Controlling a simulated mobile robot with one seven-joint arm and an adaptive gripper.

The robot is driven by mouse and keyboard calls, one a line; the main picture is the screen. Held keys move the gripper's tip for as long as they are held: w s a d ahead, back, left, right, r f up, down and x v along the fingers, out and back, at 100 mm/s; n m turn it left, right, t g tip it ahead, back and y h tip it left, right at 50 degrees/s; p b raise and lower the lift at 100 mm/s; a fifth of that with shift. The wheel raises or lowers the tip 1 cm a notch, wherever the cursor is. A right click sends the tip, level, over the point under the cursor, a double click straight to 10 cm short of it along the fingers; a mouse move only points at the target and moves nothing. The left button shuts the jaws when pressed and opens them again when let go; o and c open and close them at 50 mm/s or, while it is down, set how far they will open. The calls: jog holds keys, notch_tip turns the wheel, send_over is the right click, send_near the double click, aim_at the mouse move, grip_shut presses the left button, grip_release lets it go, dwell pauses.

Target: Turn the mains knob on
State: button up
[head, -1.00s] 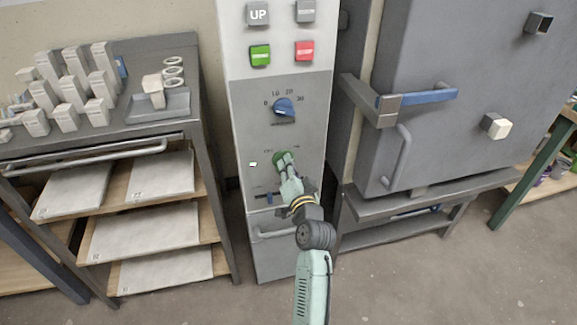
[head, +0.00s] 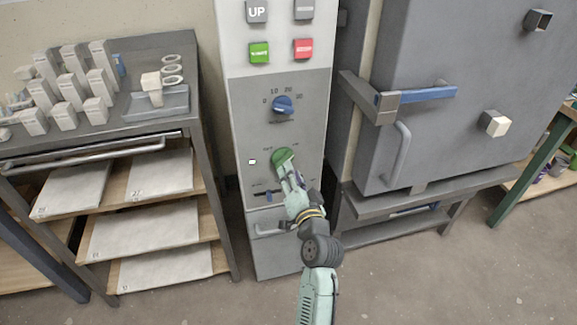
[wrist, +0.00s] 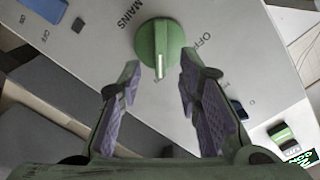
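The green round mains knob (head: 283,157) sits on the lower grey panel of the tall cabinet, below the blue dial. In the wrist view the knob (wrist: 160,46) stands beside the printed words MAINS and OFF. Its white mark points down the picture, towards my gripper. My gripper (head: 288,171) is at the lower edge of the knob. Nothing is held between the pads.
A blue dial (head: 282,104) and green (head: 259,52) and red (head: 303,48) buttons are above. A small pale indicator (head: 252,161) is left of the knob, a blue slider (head: 268,196) below. The grey kiln (head: 450,110) stands right, a shelf rack (head: 150,222) left.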

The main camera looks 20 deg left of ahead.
jog(key=v, duration=0.7)
jog(key=shift+s, duration=0.1)
